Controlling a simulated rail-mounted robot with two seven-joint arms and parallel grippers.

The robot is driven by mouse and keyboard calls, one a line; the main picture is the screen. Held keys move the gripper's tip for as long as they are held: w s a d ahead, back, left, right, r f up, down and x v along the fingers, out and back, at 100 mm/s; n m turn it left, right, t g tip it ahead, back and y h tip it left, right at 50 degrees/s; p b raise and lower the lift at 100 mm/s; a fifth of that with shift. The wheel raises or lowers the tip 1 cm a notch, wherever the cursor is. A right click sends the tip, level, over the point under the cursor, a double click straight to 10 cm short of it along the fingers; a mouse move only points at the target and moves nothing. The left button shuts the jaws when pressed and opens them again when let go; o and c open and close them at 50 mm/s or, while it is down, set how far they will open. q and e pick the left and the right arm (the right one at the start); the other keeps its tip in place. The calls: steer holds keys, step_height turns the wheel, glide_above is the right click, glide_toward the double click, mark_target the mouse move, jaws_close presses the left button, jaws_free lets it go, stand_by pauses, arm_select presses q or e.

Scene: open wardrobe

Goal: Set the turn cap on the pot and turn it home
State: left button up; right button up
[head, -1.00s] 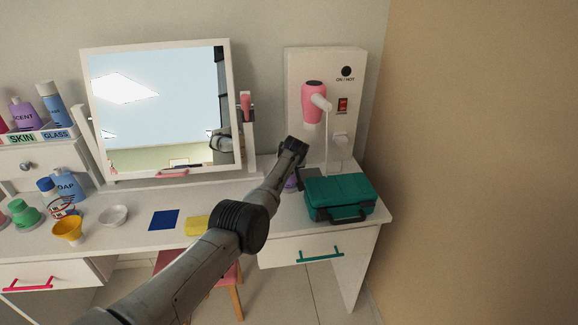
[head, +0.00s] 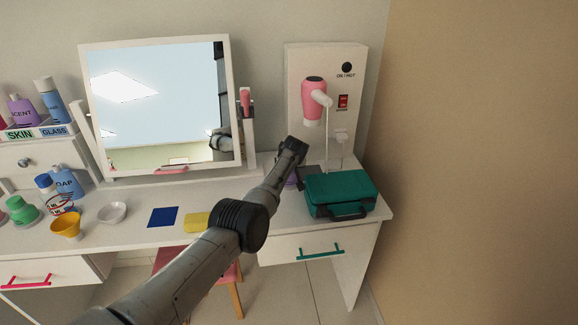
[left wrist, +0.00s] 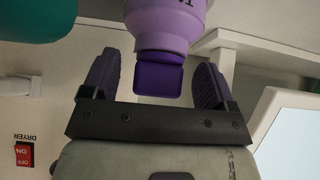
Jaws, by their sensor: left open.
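A purple bottle-shaped pot (left wrist: 168,22) with part of its lettering showing is in the left wrist view, which looks upside down. A darker purple cap (left wrist: 158,76) is at its neck end; I cannot tell whether it is fully turned. My left gripper (left wrist: 157,62) is open, with one finger on each side of the cap and a visible gap at both sides. In the head view a little of the purple pot (head: 292,180) shows beside the teal case, mostly hidden by my left arm and gripper (head: 300,178). My right gripper is not in view.
The teal case (head: 340,192) stands close right of the gripper. A pink hair dryer (head: 313,100) hangs on the wall panel behind. The mirror (head: 160,110) is to the left. A yellow block (head: 196,222), blue mat (head: 163,217) and several bottles and cups lie further left.

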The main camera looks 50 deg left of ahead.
arm_select(q)
steer(key=shift+d+r+p, duration=0.15)
steer(key=shift+r+p, duration=0.2)
steer(key=shift+p, duration=0.15)
steer(key=p+v, duration=0.2)
steer(key=p, duration=0.1)
steer(key=shift+s+r, duration=0.15)
steer(key=shift+r, duration=0.15)
steer(key=p+v, duration=0.4)
steer(key=v, duration=0.6)
steer(key=shift+d, duration=0.35)
steer(key=shift+s, duration=0.1)
